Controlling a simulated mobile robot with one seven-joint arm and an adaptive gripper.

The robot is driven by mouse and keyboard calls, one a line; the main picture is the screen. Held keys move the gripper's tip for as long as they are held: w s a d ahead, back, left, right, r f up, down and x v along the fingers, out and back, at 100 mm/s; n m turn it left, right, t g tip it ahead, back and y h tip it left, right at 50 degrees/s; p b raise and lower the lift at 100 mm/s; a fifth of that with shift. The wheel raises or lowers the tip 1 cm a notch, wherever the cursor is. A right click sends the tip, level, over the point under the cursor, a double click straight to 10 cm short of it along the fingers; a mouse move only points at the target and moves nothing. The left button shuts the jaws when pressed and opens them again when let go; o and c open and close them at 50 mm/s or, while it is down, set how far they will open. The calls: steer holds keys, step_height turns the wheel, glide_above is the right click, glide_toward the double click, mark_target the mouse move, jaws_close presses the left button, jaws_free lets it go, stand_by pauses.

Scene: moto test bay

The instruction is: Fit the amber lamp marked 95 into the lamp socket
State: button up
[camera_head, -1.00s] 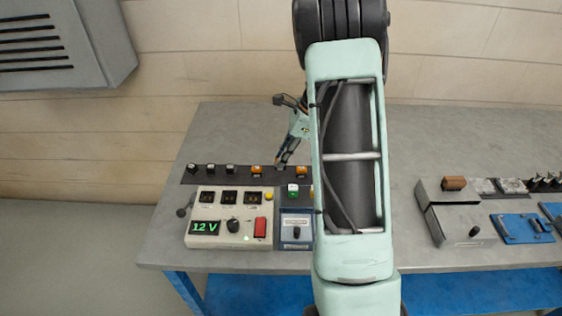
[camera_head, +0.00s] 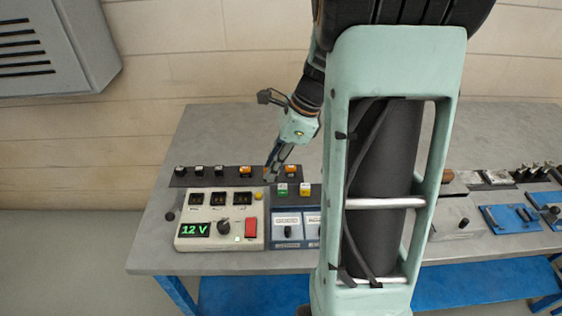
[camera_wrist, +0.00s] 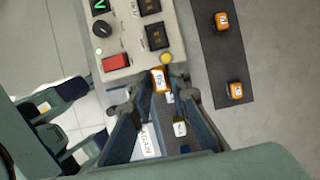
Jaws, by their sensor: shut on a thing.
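My gripper (camera_wrist: 155,88) is shut on an amber lamp (camera_wrist: 160,80) with dark marks on its pale face, too small to read surely. In the head view my gripper (camera_head: 269,177) is low between the dark strip (camera_head: 212,181) and the instruments. In the wrist view the lamp is beside the cream panel's edge (camera_wrist: 143,66), near a yellow button (camera_wrist: 166,58); whether it touches anything is unclear. Two other amber lamps, (camera_wrist: 221,20) and (camera_wrist: 234,91), stand on the strip. I cannot surely identify the lamp socket.
The cream panel (camera_head: 186,240) shows 12 V and has a red switch (camera_head: 251,228). Blue-grey units (camera_head: 287,243) beside it carry a green piece (camera_head: 282,189) and an amber piece (camera_head: 306,189). Blue fixtures (camera_head: 507,219) lie at right. The bench's back left is clear.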

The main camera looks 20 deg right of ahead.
steer(key=w+a+f+b, duration=0.1)
steer(key=a, duration=0.1)
steer(key=w+a+f+b, duration=0.1)
steer(key=a+f, duration=0.1)
steer(key=w+a+f+b, duration=0.1)
steer(key=a+f, duration=0.1)
steer(key=a, duration=0.1)
steer(key=shift+f+b, duration=0.5)
steer(key=shift+f, duration=0.3)
steer(key=shift+f, duration=0.55)
stand_by(1.6)
steer(key=shift+p, duration=0.35)
stand_by(0.5)
steer(key=o, duration=1)
steer(key=shift+r, duration=0.15)
step_height(320, 180, up, 7)
steer(key=p, duration=0.6)
steer(key=shift+p, duration=0.35)
